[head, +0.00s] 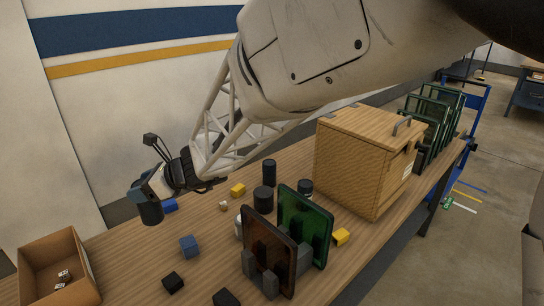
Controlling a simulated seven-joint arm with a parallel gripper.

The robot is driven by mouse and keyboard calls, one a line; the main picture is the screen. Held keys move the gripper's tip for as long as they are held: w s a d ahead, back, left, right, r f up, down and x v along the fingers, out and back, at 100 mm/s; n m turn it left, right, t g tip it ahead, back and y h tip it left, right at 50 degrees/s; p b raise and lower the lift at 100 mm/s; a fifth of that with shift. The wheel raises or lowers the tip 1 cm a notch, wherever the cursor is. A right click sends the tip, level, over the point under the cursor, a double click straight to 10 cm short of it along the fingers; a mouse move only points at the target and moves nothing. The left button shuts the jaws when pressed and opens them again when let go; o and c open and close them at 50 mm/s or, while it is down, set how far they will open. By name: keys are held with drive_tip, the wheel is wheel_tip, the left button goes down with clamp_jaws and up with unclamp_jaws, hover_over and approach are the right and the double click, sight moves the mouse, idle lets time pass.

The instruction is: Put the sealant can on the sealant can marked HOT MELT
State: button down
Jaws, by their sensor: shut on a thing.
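My gripper (146,188) is at the left, above the back edge of the table, shut on a dark sealant can (151,212). The can hangs nearly upright below the jaws. Other dark cylindrical cans stand on the table near its middle: a tall narrow one (269,173), a wider one (263,201) in front of it, and a short one (305,188) with a lighter band, partly hidden by the green panel. No label is readable, so I cannot tell which can is marked HOT MELT.
A green panel (306,222) and a brown panel (268,252) stand upright in grey holders in front of the cans. A large wooden box (350,165) is at right. An open cardboard box (38,262) is at left. Blue (189,246), yellow and black blocks lie about.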

drive_tip(key=w+d+m+t+h, duration=0.4)
drive_tip(key=w+d+m+t, duration=0.5)
drive_tip(key=w+d, duration=2.2)
drive_tip(key=f, duration=0.1)
drive_tip(key=s+d+f, duration=0.1)
drive_tip(key=f, duration=0.2)
drive_tip(key=shift+s+d, duration=0.15)
drive_tip(key=shift+s, duration=0.05)
drive_tip(key=w+a, duration=0.2)
drive_tip(key=w, duration=0.5)
drive_tip(key=w+a+f, duration=0.1)
drive_tip(key=w, duration=0.7)
drive_tip(key=shift+w+a+f, duration=0.3)
drive_tip(key=shift+a, duration=0.1)
